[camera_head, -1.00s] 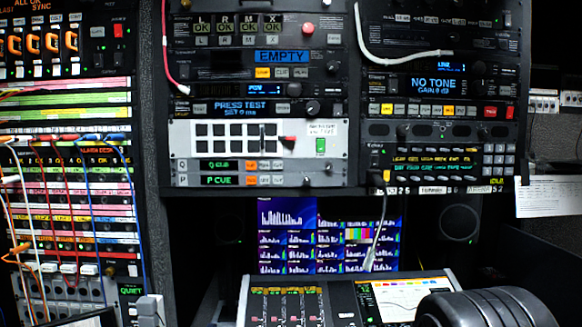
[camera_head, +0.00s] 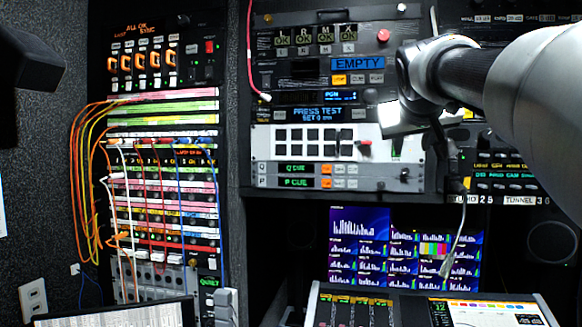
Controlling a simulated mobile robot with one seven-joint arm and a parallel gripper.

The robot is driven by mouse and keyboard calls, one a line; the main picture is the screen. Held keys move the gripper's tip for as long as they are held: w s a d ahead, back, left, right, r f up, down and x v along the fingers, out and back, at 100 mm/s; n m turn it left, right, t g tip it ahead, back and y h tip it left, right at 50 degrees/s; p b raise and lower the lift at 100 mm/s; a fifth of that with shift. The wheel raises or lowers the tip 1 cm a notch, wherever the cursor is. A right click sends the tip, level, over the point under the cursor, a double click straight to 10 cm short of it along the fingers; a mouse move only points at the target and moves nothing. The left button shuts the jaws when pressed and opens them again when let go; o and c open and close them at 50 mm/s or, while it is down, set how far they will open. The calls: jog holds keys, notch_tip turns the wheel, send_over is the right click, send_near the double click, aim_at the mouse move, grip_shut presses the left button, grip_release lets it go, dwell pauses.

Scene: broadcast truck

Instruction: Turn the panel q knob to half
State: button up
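My arm comes in from the right and hides part of the right-hand rack. The patch bay (camera_head: 165,190) with many loose cables stands at left. Monitors (camera_head: 400,250) and a console desk (camera_head: 430,305) lie below.

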aim_at(405, 169)
jog(key=p+x, duration=0.2)
jog(key=x, duration=1.3)
jog(key=shift+w+d+f, duration=0.1)
jog(key=shift+w, duration=0.15)
grip_shut()
